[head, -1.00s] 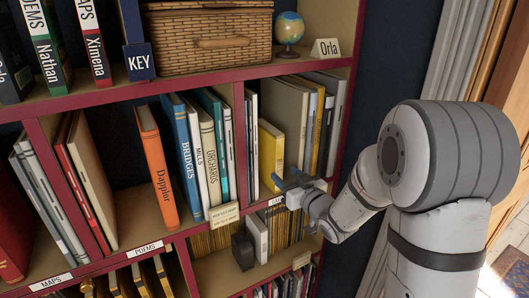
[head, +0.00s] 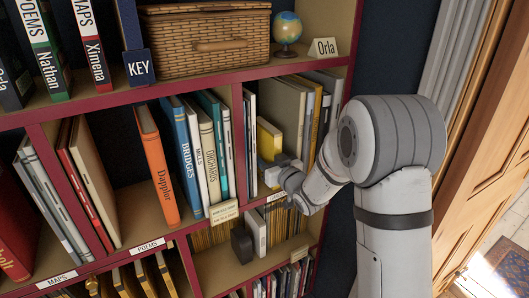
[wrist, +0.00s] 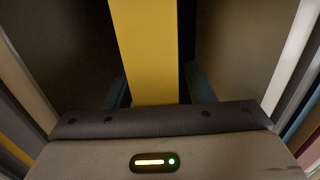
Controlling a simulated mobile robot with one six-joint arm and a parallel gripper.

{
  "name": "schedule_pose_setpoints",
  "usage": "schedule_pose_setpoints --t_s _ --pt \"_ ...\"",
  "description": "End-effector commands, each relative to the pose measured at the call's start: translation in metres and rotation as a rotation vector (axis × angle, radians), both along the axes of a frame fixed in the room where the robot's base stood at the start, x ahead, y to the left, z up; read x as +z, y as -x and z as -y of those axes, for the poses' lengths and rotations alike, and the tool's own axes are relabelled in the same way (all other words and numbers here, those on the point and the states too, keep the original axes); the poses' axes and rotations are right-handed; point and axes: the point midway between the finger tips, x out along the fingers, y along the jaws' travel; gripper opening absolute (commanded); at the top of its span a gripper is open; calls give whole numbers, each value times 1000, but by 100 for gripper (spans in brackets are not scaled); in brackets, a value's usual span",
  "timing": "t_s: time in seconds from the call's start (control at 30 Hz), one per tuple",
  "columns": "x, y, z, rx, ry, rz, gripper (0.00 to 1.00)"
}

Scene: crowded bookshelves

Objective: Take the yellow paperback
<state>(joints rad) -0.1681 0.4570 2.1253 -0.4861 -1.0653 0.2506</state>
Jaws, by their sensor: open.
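The yellow paperback (head: 268,136) stands upright in the right-hand compartment of the middle shelf, between thin pale books and a wide grey-beige book. My gripper (head: 272,163) is at the front of that compartment, in front of the paperback's lower part. In the wrist view the yellow spine (wrist: 145,45) runs down the middle, between the two dark fingers of my gripper (wrist: 158,88). The fingers are apart, one on each side of the spine. I cannot tell whether they touch the book. The spine's lower end is hidden behind the gripper body.
A wide grey-beige book (head: 285,105) stands close on the right, and thin pale books (head: 250,135) stand on the left. A red divider (head: 238,140) bounds the compartment. A small label plate (head: 223,213) sits on the shelf edge. A dark block (head: 242,246) stands on the shelf below.

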Motion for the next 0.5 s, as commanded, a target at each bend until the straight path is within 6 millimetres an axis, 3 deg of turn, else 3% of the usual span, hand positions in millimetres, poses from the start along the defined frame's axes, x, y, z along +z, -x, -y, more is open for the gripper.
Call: schedule_pose_setpoints --t_s 0.07,0.5 --pt "0 0 0 0 0 0 49" --pt "0 0 0 1 0 0 13"
